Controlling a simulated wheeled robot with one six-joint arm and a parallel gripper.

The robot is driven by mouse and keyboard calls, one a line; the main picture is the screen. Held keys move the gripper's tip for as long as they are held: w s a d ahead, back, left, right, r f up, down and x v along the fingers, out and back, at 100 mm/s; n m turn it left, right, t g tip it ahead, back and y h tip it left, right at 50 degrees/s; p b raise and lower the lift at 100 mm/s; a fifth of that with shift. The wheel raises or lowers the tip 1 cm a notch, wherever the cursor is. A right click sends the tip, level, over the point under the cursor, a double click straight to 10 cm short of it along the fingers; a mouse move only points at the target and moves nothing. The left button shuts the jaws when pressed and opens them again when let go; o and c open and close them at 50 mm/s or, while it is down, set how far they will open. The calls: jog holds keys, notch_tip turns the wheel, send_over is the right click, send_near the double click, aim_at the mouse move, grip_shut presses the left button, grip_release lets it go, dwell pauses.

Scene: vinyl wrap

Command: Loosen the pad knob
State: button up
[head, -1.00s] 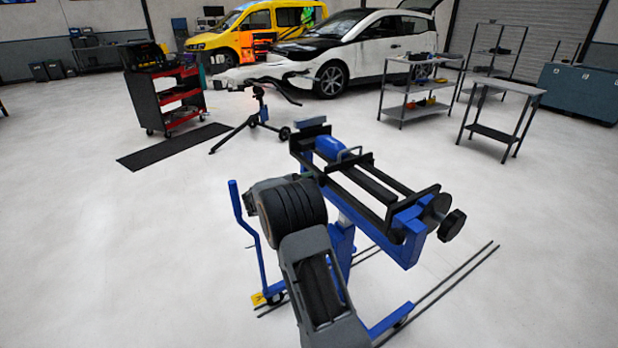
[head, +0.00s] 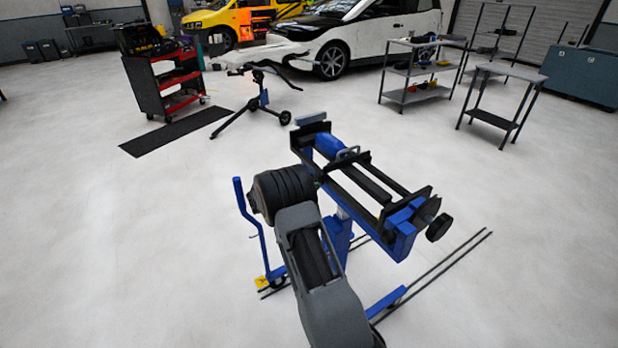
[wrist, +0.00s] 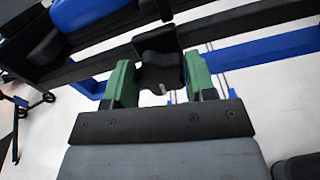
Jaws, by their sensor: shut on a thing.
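A black lobed knob (wrist: 160,70) sits between the two green fingers of my gripper (wrist: 160,82) in the wrist view. The fingers are shut on it, one on each side. It is beside the black rail of a blue and black stand, at a dark block on the rail. My arm hides the gripper and the held knob there. Another black knob (head: 438,228) is at the stand's near right end.
A red and black tool cart (head: 165,84) stands at the back left beside a dark floor mat (head: 172,133). Grey shelf tables (head: 418,70) are at the back right.

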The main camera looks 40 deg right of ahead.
jog(key=shift+n+p, duration=0.35)
jog(key=shift+n, duration=0.55)
jog(key=o, duration=0.9)
jog(key=a, duration=0.9)
jog(key=w+a+b, duration=0.1)
jog(key=a, duration=0.4)
jog(key=shift+d, duration=0.1)
